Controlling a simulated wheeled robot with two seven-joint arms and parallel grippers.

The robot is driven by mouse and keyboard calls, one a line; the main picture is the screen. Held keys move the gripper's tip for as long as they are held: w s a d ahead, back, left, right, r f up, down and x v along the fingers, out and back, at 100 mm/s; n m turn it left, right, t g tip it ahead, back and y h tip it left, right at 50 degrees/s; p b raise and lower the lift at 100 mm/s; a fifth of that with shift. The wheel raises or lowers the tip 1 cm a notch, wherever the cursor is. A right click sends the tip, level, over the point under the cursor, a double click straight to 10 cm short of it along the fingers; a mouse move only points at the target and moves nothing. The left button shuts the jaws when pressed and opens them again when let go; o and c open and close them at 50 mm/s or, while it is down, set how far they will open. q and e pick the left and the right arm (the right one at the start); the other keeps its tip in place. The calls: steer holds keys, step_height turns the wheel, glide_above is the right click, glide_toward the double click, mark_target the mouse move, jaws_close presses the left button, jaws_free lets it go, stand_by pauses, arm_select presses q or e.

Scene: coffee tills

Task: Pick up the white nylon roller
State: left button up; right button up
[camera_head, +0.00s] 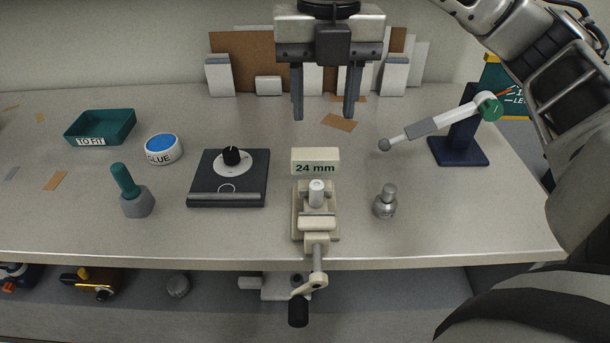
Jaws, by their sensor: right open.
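The white nylon roller appears to be the small white cylinder (317,191) standing upright in the cream vise (317,222) at the front middle of the bench. My right gripper (324,112) points down at the upper middle of the view. Its two dark fingers are apart with nothing between them. In the picture it is above the vise and the "24 mm" block (315,161), clear of the roller. The lower part of the roller is hidden in the vise. My left gripper is not in view.
A grey metal knob-like part (385,201) stands right of the vise. Left are a black dial plate (228,185), glue tin (164,149), green-handled tool (126,182) and green tray (84,127).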

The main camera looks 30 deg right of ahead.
steer(key=b, duration=0.3)
glide_above(317, 184)
steer(key=f, duration=0.9)
steer(key=shift+s+d+f, duration=0.25)
steer(key=shift+f, duration=0.4)
steer(key=f, duration=0.4)
steer(key=shift+w+a+f, duration=0.15)
steer(key=shift+a, duration=0.15)
steer(key=shift+f, duration=0.45)
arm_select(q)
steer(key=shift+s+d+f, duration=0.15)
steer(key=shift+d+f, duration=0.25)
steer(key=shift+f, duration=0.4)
arm_select(e)
jaws_close()
